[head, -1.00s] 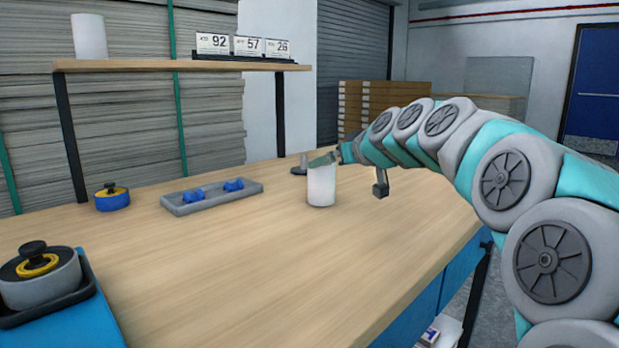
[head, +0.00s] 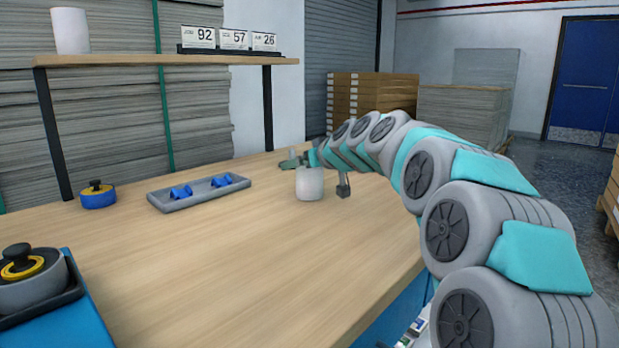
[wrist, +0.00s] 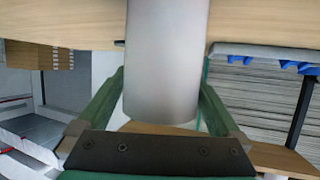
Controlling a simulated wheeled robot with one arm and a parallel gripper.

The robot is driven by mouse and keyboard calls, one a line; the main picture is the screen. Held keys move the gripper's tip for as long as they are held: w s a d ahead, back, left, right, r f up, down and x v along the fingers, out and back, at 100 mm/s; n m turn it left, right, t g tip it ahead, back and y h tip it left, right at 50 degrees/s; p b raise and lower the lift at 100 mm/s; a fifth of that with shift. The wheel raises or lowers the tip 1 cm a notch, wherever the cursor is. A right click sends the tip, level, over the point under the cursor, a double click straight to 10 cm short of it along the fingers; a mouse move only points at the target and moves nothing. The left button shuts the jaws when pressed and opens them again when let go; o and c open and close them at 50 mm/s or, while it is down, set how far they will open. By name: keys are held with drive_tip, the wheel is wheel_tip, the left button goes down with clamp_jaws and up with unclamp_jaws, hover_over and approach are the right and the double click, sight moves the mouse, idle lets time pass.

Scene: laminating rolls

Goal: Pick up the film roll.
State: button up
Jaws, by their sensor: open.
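The film roll (head: 309,184) is a plain white cylinder standing upright on the wooden table, near the far end of my arm. In the wrist view the roll (wrist: 165,60) fills the middle, between my two green fingers. My gripper (wrist: 162,100) is open, with one finger on each side of the roll; I cannot tell whether either finger touches it. In the head view my gripper (head: 295,161) is at about the height of the roll's top, partly hidden behind it.
A grey tray (head: 200,199) with blue pieces lies left of the roll. A blue-and-yellow container (head: 98,194) and a grey lidded pot (head: 30,275) stand further left. A shelf (head: 170,60) carries another white roll (head: 70,30) and number cards (head: 230,39). The table's front middle is clear.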

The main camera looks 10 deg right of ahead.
drive_tip(key=c, duration=1.4)
drive_tip(key=shift+r, duration=0.1)
